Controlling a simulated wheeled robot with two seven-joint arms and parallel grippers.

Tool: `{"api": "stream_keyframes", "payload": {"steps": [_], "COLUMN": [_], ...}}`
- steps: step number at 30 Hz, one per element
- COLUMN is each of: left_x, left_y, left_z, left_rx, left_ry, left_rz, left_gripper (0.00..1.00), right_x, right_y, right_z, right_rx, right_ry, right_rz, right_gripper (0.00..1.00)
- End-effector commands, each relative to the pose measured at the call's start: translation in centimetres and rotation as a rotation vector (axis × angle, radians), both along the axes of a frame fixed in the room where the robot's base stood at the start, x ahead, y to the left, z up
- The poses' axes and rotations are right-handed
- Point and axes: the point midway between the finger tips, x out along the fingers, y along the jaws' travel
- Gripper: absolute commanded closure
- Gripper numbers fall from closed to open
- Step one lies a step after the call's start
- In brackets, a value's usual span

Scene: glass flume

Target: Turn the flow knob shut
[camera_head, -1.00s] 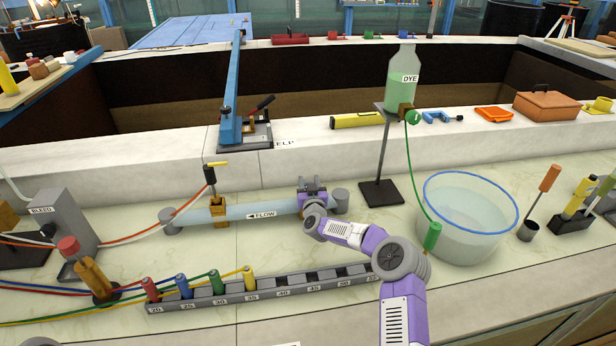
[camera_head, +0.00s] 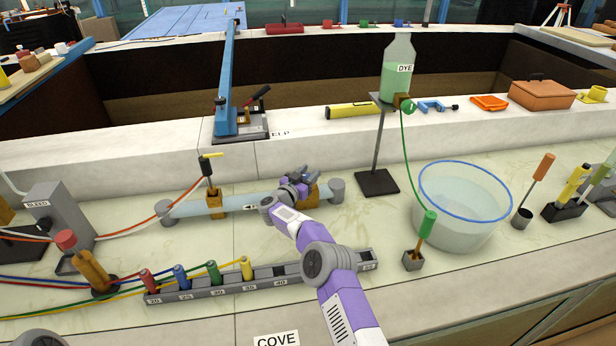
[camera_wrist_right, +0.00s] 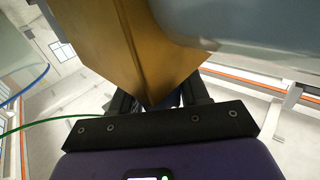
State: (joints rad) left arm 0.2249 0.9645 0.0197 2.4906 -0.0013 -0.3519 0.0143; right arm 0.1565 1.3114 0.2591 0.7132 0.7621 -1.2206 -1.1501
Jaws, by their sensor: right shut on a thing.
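A pale blue flow pipe (camera_head: 185,208) lies on the bench between grey end caps. A brass block (camera_head: 313,196) sits around it near its right end. My right gripper (camera_head: 300,178) is at this block, at the pipe's upper side, and is shut on the flow knob. The knob itself is hidden by the fingers and the block. In the right wrist view the brass block (camera_wrist_right: 135,50) fills the middle in front of the dark fingers (camera_wrist_right: 160,100), with the pipe (camera_wrist_right: 250,30) at upper right. My left gripper is out of view.
A numbered rack (camera_head: 225,290) with coloured plugs stands in front of the pipe. A dye stand base (camera_head: 377,183) and round glass tank (camera_head: 455,235) stand to the right.

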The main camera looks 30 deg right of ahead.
Motion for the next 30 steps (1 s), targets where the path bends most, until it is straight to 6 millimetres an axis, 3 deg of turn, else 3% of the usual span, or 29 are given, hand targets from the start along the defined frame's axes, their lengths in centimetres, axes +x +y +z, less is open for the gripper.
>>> {"api": "stream_keyframes", "payload": {"steps": [23,24,27,30], "left_x": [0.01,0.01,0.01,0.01], "left_y": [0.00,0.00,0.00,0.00], "left_z": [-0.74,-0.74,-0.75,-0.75], "left_rx": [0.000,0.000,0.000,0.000], "left_ry": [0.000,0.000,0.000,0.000], "left_rz": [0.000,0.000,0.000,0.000], "left_gripper": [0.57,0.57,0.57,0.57], "right_x": [-0.11,-0.11,-0.10,-0.10], "right_y": [-0.09,-0.09,-0.09,-0.08], "right_z": [0.00,0.00,0.00,0.00], "right_rx": [0.000,0.000,0.000,0.000], "right_ry": [0.000,0.001,0.001,0.000], "right_rz": [-0.058,-0.058,-0.058,-0.057], "right_gripper": [0.85,0.50,0.35,0.35]}}
